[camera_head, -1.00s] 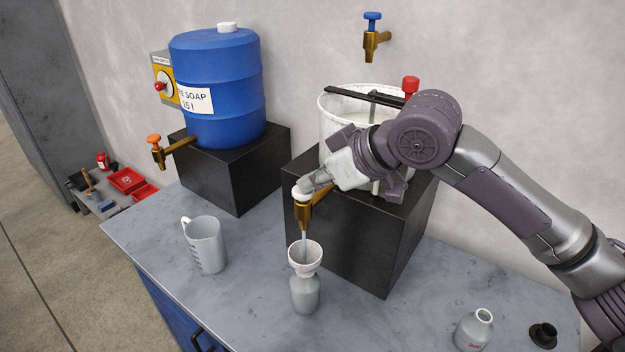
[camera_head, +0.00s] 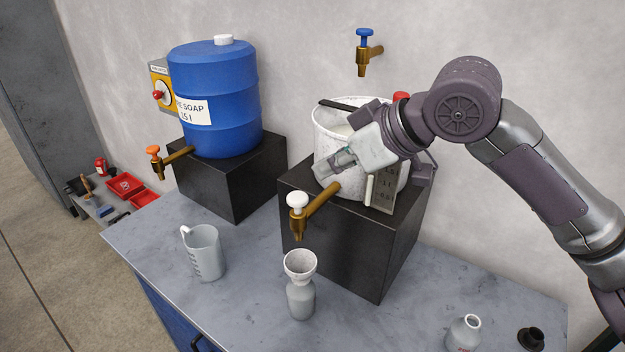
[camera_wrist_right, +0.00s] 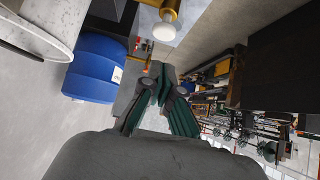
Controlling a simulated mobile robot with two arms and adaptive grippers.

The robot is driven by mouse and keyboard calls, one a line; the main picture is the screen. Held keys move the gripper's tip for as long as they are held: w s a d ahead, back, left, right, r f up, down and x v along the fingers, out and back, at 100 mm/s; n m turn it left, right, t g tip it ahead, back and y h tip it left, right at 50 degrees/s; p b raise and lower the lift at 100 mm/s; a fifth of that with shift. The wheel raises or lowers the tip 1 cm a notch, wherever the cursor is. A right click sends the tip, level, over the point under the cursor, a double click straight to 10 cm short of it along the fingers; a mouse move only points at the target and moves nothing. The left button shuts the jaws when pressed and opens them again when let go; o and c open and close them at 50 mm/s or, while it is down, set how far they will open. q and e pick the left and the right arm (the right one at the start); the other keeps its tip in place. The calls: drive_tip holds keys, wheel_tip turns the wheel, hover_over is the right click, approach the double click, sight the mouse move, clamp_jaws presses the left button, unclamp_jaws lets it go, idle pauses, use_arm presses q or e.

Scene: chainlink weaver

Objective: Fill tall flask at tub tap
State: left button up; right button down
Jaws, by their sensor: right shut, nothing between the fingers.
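A grey flask (camera_head: 301,302) stands upright on the bench below the tub tap (camera_head: 314,212). A white funnel (camera_head: 300,264) sits in its mouth, hiding the neck. The brass tap has a white knob (camera_head: 297,200) and sticks out from the white tub (camera_head: 330,118); no stream shows below its spout. My right gripper (camera_head: 324,176) is shut and empty, above and behind the knob and apart from it, in front of the tub. The wrist view shows its fingertips (camera_wrist_right: 160,72) together, with the white knob (camera_wrist_right: 164,31) beyond them. My left gripper is not in view. The liquid level in the flask is hidden.
A clear measuring jug (camera_head: 206,254) stands left of the flask. A blue soap drum (camera_head: 215,105) with an orange-handled tap is on a black block. A blue-handled wall tap (camera_head: 366,52) is above.

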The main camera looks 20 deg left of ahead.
drive_tip(key=v, duration=0.4)
drive_tip(key=shift+d+r+b, duration=0.15)
drive_tip(key=shift+r+b, duration=0.1)
drive_tip(key=shift+b, duration=0.15)
idle(0.5)
